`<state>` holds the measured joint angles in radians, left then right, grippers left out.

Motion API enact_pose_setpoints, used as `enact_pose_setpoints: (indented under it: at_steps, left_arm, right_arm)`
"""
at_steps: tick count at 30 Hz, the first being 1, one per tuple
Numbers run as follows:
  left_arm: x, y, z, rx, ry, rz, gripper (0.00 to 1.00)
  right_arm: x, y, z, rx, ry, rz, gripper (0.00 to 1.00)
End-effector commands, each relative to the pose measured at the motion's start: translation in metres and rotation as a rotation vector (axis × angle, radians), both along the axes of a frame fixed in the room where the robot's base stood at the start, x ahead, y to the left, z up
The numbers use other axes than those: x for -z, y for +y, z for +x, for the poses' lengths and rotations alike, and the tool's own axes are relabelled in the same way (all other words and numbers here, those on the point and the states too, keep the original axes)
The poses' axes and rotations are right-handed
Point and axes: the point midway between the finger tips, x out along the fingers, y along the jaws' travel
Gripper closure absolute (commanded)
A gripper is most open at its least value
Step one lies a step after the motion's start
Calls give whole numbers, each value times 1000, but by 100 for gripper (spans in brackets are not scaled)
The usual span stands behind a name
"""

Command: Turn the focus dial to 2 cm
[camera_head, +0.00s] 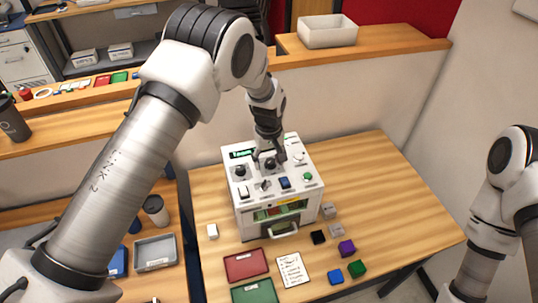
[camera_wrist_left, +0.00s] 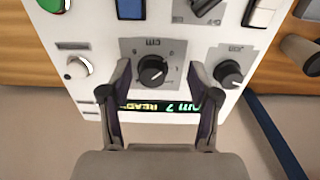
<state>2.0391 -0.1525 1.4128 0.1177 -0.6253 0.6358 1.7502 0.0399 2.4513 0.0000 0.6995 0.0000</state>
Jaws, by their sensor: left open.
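The white laser marker (camera_head: 250,207) stands on the wooden table, its control panel facing up. The focus dial (camera_wrist_left: 153,70) is a black round knob on a grey plate marked "cm"; a white pointer line shows on it, but I cannot read which number it points at. My left gripper (camera_head: 268,157) is over the panel, at this dial. In the left wrist view its fingers (camera_wrist_left: 160,73) are open, one on each side of the dial, with a gap to the knob. The right gripper is out of view.
A second black knob (camera_wrist_left: 229,73) sits beside the focus dial. A lit green display (camera_wrist_left: 165,106), a blue button (camera_wrist_left: 130,8) and a white knob (camera_wrist_left: 78,67) are close by. Red (camera_head: 246,264) and green trays and several small blocks lie in front of the machine. The table's right side is clear.

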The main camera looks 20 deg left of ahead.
Motion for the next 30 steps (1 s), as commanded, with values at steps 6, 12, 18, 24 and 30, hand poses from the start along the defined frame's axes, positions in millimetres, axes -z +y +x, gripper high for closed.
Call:
enact_pose_setpoints:
  at_steps: [6,12,18,24,30]
  left_arm:
    - [4,0,0,0,0,0,38]
    - [3,0,0,0,0,0,99]
    - [4,0,-1,1,3,1,100]
    - [5,0,-1,4,3,1,100]
    - [6,0,-1,39,3,1,100]
  right_arm:
    - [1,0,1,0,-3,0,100]
    - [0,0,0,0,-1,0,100]
    - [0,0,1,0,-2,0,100]
    - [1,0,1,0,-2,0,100]
    - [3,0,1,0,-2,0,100]
